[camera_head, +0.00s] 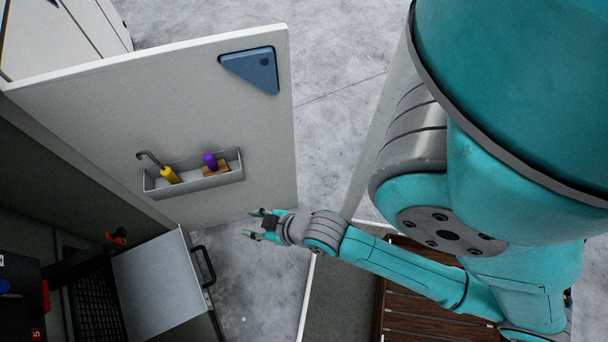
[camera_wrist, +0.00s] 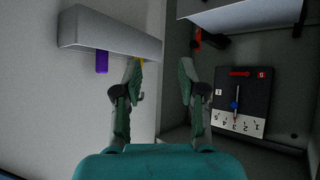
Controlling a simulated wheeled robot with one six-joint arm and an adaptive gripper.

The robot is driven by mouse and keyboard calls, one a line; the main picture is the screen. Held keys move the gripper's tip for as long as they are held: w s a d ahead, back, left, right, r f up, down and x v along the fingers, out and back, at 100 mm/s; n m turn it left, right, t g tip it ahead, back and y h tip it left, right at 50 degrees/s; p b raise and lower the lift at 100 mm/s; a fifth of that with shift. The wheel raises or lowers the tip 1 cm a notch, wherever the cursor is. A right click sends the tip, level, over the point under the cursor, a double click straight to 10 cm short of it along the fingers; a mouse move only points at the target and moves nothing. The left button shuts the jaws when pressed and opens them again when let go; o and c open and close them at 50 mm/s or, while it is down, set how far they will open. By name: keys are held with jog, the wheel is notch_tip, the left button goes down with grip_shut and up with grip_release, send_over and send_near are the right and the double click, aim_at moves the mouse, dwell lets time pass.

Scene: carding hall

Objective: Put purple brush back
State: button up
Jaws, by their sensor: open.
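The purple brush, with a purple handle (camera_head: 210,160) and a tan block, sits in a grey tray (camera_head: 163,188) on the inside of an open cabinet door. In the wrist view its purple end (camera_wrist: 102,62) sticks out past the tray (camera_wrist: 110,35). A hooked tool with a yellow handle (camera_head: 170,175) lies in the same tray, left of the brush. My gripper (camera_head: 257,224) is open and empty, below and right of the tray in the head view. Its spread fingers (camera_wrist: 160,68) hold nothing in the wrist view.
The door (camera_head: 110,110) stands wide open; a blue triangular pad (camera_head: 252,70) is on it. A grey drawer or shelf (camera_head: 150,285) with a black handle (camera_head: 204,267) juts out at lower left. A numbered black board (camera_wrist: 258,100) holds red and blue items inside the cabinet.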

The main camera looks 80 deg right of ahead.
jog(key=s+a+r+t+y, duration=0.1)
jog(key=s+a+r+t, duration=0.3)
jog(key=s+r, duration=0.8)
jog(key=shift+s+a+r+n+y, duration=0.2)
jog(key=shift+s+a+n+y, duration=0.15)
jog(key=shift+s, duration=0.45)
